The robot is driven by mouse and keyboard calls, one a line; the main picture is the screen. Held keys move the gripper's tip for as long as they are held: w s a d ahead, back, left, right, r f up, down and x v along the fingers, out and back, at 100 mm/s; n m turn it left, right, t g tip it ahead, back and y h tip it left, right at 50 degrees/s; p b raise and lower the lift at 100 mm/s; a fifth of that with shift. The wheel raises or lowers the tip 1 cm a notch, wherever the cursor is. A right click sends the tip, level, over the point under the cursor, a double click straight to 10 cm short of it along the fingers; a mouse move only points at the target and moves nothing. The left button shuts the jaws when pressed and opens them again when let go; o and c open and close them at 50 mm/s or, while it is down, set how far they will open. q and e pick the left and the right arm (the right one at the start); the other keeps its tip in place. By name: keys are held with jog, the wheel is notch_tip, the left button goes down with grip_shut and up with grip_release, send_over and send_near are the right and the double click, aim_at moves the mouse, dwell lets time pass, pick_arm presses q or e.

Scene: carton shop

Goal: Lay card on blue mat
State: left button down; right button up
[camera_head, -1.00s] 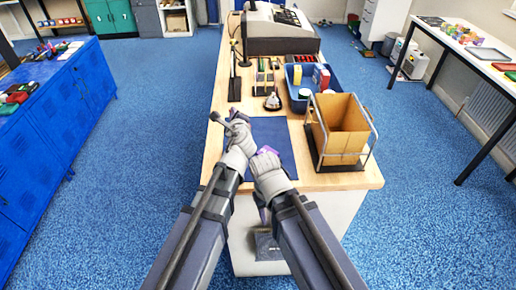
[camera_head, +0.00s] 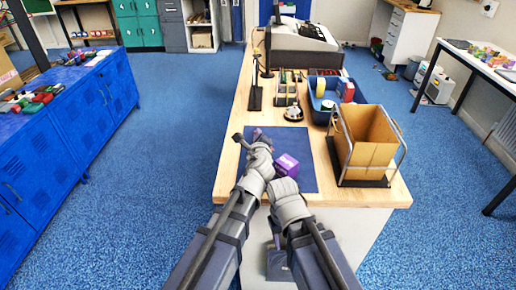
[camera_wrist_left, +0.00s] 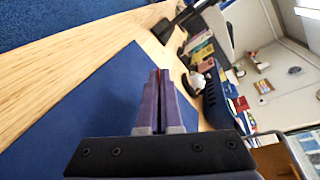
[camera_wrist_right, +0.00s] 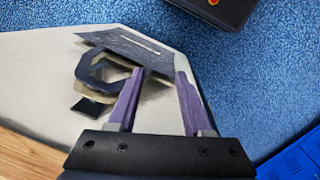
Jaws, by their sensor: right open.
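The blue mat (camera_head: 312,150) lies flat on the wooden counter, partly covered by my arms. It also shows in the left wrist view (camera_wrist_left: 95,105). My left gripper (camera_head: 257,133) is over the mat's left part. In the left wrist view its purple fingers (camera_wrist_left: 158,75) are together, with nothing visible between them. My right gripper's fingers show in the right wrist view (camera_wrist_right: 157,75). They are apart and empty, near the counter's pale front side. I cannot make out a card in any view.
A brown open box (camera_head: 370,138) in a wire stand is right of the mat. Behind are a bell (camera_head: 293,113), a blue tray (camera_head: 318,112) and a cash register (camera_head: 300,40). Blue lockers (camera_head: 60,125) stand at the left.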

pick_arm(q)
jog(key=shift+f+b, duration=1.95)
jog(key=shift+r, duration=0.15)
jog(key=c, duration=1.4)
grip_release()
jog(key=shift+s, duration=0.1)
